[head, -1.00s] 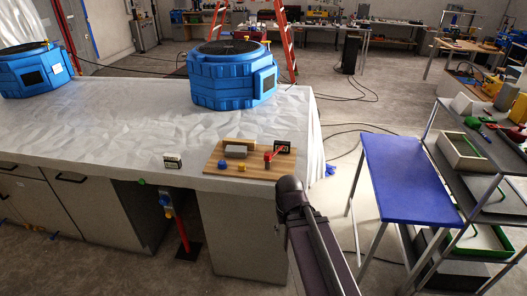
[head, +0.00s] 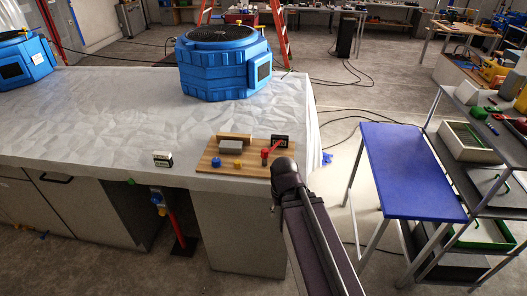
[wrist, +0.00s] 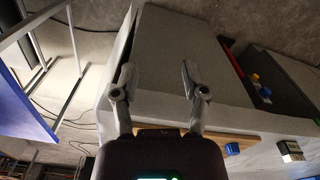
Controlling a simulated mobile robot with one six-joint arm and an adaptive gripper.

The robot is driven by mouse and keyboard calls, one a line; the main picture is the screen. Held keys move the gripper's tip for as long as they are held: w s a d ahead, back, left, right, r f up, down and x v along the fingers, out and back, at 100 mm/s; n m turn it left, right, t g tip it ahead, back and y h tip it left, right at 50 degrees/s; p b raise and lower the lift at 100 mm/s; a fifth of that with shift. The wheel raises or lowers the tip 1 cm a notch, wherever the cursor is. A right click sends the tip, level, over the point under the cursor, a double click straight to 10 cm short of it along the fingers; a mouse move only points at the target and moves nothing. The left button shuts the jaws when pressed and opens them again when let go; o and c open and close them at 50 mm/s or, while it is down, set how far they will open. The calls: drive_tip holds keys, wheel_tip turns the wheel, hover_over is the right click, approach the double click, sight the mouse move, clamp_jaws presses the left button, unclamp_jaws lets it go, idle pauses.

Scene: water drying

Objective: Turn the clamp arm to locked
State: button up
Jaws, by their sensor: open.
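A wooden board (head: 240,168) lies on the front right corner of the white-covered counter. On its right side is a red clamp arm (head: 272,149), slanting up to the right from a short red post. In the wrist view the board's edge (wrist: 218,137) and the blue knob (wrist: 232,149) show beside my gripper; the red arm is hidden there. My gripper (wrist: 157,75) is open and empty, its fingers wide apart over the counter's front edge. My arm hides it in the head view.
A large blue drum (head: 222,65) stands farther back. A blue-topped table (head: 407,170) is to the right. The counter's middle is clear.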

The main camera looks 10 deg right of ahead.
drive_tip(key=o, duration=0.3)
drive_tip(key=shift+w, duration=0.15)
wheel_tip(320, 180, up, 16)
drive_tip(key=f+m+p, duration=0.1)
drive_tip(key=m+p, duration=1.5)
drive_tip(key=m, duration=0.3)
hover_over(265, 151)
drive_tip(key=shift+w+r, duration=0.2)
drive_tip(key=shift+f+b, duration=0.1)
drive_tip(key=shift+b, duration=0.3)
wheel_tip(265, 151, down, 14)
drive_tip(key=b, duration=1.3)
drive_tip(key=shift+r+b, duration=0.2)
drive_tip(key=shift+b, duration=0.1)
clamp_jaws()
